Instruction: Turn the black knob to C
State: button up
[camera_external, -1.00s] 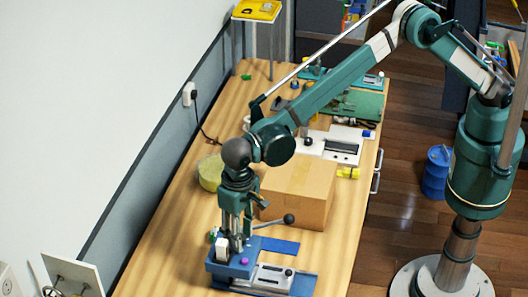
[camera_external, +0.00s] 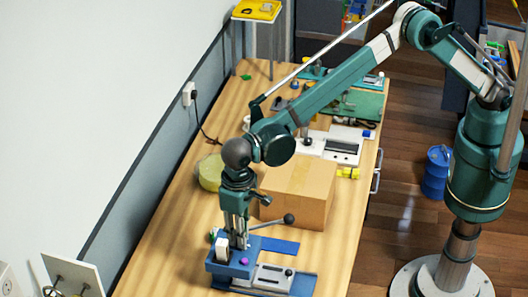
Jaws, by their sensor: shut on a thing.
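My gripper (camera_external: 238,240) points down over the blue device (camera_external: 222,264) at the front of the table. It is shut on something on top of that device. The black knob itself cannot be made out; my fingers seem to cover it. A small purple button (camera_external: 244,261) shows on the device's front. A lever with a dark ball end (camera_external: 288,219) sticks out to the right. No letter C or other marking is readable at this size.
A cardboard box (camera_external: 305,190) stands close behind and to the right of my gripper. A yellow-green round thing (camera_external: 209,173) lies to its left. A grey plate with a dark knob (camera_external: 270,275) lies in front. Bare tabletop (camera_external: 170,250) is at the left.

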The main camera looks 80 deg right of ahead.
jog(key=n+b, duration=0.2)
jog(key=n, duration=0.3)
jog(key=n+b, duration=0.1)
jog(key=n, duration=0.3)
jog(key=shift+n+b, duration=0.4)
jog(key=n+b, duration=0.1)
jog(key=n, duration=0.9)
jog(key=shift+b, duration=0.4)
jog(key=o, duration=0.9)
jog(key=shift+r, duration=0.15)
notch_tip(320, 180, up, 12)
jog(key=shift+f, duration=0.1)
